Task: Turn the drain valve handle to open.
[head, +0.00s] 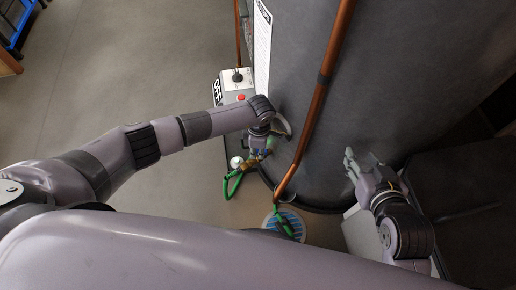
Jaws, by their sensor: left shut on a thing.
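The large grey heater tank (400,70) fills the right half of the head view. The brass drain valve (256,163) is low on its left side, with a green hose (231,183) running from it. My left gripper (262,152) is at the valve, shut on its handle. The gripper and wrist cover most of the handle, so its angle cannot be told. My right gripper (356,163) is in front of the tank, to the right of the copper pipe, with its fingers apart and nothing visible between them.
A copper pipe (314,115) runs down the tank between my grippers. A control box (235,85) with a red button and an OFF label is left of the tank.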

